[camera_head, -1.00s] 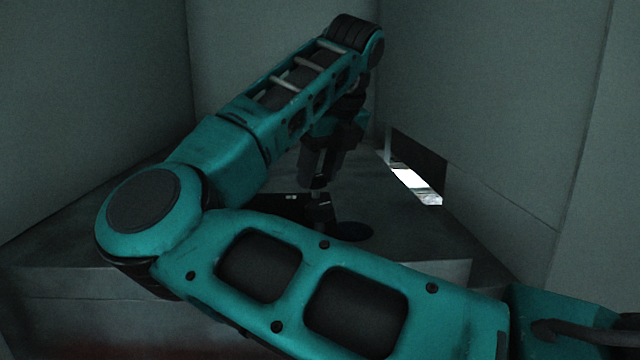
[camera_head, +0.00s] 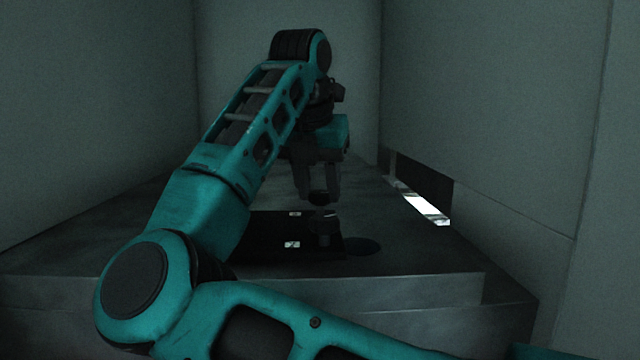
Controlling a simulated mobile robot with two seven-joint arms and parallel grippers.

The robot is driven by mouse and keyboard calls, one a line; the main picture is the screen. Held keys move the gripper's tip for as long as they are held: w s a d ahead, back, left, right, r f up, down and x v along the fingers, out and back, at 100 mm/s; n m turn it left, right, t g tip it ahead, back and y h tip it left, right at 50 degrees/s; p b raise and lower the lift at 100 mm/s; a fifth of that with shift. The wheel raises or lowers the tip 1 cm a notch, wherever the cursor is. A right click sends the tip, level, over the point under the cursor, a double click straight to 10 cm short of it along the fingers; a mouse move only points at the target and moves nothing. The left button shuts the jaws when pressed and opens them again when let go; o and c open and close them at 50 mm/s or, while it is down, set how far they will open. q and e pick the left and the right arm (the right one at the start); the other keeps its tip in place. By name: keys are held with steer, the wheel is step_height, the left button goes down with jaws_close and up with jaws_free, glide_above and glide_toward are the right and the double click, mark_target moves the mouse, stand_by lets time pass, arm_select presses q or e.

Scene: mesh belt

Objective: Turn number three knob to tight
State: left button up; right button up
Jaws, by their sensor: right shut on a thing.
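My right gripper (camera_head: 318,192) points down over the back of a dark panel (camera_head: 268,232) on the grey block. It is shut on a dark knob (camera_head: 319,199) at the panel's far right. Little of that knob shows between the fingers, and its turn cannot be read. A second dark knob (camera_head: 322,225) stands nearer, free of the gripper. Small white labels show beside the knobs, one at the back (camera_head: 295,213) and one nearer (camera_head: 292,244); their numbers are too small to read. My left gripper is out of view.
Grey walls enclose the block on the left, back and right. A dark opening with a bright strip (camera_head: 425,207) is in the right wall. A dark round spot (camera_head: 362,246) lies right of the panel. My right arm hides the front left.

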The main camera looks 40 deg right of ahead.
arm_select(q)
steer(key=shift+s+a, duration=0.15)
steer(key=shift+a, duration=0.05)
arm_select(e)
steer(key=shift+w+m+g, duration=0.1)
steer(key=shift+m+g, duration=0.3)
steer(key=shift+m, duration=0.7)
steer(key=o, duration=1.1)
steer(key=shift+c, duration=0.2)
steer(key=shift+a+r+p, duration=0.2)
steer(key=shift+r+p, duration=0.1)
steer(key=shift+r, duration=0.2)
steer(key=v, duration=0.3)
steer(key=shift+a+r, duration=0.1)
steer(key=shift+r, duration=0.05)
arm_select(q)
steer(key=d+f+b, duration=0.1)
steer(key=b, duration=0.1)
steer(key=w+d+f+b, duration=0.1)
steer(key=b, duration=0.2)
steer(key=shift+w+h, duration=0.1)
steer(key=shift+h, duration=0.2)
arm_select(e)
steer(key=v, duration=0.8)
steer(key=shift+a+r, duration=0.25)
